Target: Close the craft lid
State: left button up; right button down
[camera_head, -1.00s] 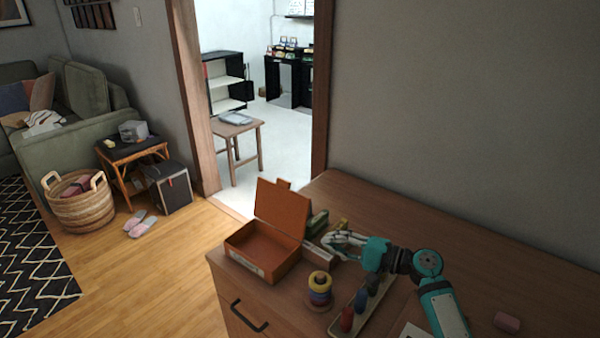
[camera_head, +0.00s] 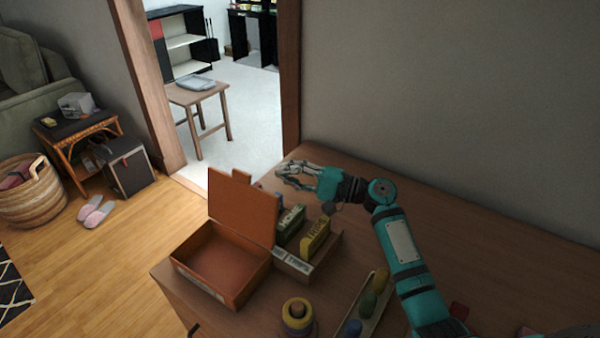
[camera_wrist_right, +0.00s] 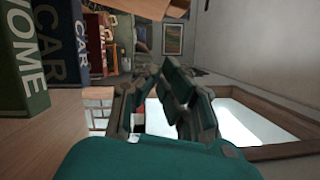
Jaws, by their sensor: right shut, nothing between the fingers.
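The orange-brown craft box (camera_head: 222,264) sits at the left front of the wooden dresser top, empty inside. Its lid (camera_head: 243,205) stands open and upright at the box's back edge, with a small tab on top. My right gripper (camera_head: 280,176) is shut and empty, behind and to the right of the lid, above the back of the dresser. The box and lid are not seen in that view. My left gripper is not in view.
Stacked rings (camera_head: 297,315) and a tray of coloured pieces (camera_head: 362,310) lie in front. The dresser's back right is clear.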

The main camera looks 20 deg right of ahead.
aim_at(240, 203)
jog(key=x, duration=0.4)
jog(key=shift+w, duration=0.15)
jog(key=a+p, duration=0.1)
jog(key=s+a+r+p, duration=0.1)
jog(key=shift+s+a, duration=0.3)
jog(key=shift+s, duration=0.05)
jog(key=shift+s+a+f, duration=0.1)
jog(key=shift+s+a, duration=0.1)
jog(key=shift+a, duration=0.1)
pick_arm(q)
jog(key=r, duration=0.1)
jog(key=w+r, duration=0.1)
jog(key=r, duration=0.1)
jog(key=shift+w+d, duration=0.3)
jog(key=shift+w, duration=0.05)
pick_arm(e)
jog(key=shift+s+a, duration=0.1)
jog(key=shift+a, duration=0.05)
